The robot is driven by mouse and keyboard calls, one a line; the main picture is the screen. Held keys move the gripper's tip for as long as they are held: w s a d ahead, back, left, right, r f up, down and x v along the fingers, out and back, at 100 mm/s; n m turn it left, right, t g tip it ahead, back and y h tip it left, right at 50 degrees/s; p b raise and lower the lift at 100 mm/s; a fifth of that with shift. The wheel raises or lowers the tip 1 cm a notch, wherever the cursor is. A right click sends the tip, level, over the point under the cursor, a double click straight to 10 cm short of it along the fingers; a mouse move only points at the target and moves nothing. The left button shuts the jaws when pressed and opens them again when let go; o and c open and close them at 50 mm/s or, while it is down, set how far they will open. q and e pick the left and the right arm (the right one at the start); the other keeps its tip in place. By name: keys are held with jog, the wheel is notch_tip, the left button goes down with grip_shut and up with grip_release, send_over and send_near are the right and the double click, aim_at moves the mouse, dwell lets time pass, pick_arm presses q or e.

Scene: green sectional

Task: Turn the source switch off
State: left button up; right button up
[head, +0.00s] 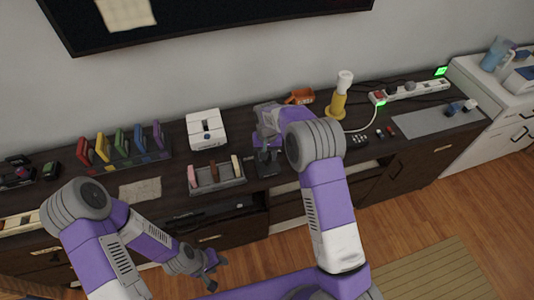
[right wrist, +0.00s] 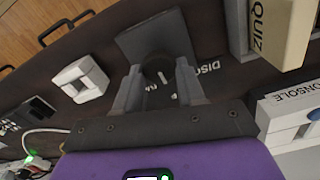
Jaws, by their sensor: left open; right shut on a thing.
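A dark round knob (right wrist: 157,70) with a white pointer mark stands on a dark plate (right wrist: 146,36) in the right wrist view; it appears to be the source switch. White lettering beside it reads "DISC" in part; other lettering is hidden by the fingers. My right gripper (right wrist: 160,88) is shut on the knob, one finger on each side. In the head view my right gripper (head: 266,150) is over the dark plate on the cabinet, and the knob is hard to make out. My left gripper (head: 211,272) is open and empty, in front of the cabinet.
A white console (head: 206,130) stands behind, left of the right gripper. A grey tray (head: 217,177) of upright cartridges is close on the left. A white rocker switch (right wrist: 80,80) is near the knob.

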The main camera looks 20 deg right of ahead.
dwell(0.3)
jog(key=o, duration=1.1)
jog(key=shift+c, duration=0.2)
notch_tip(320, 180, up, 8)
jog(key=shift+f+p, duration=0.15)
jog(key=shift+p, duration=0.65)
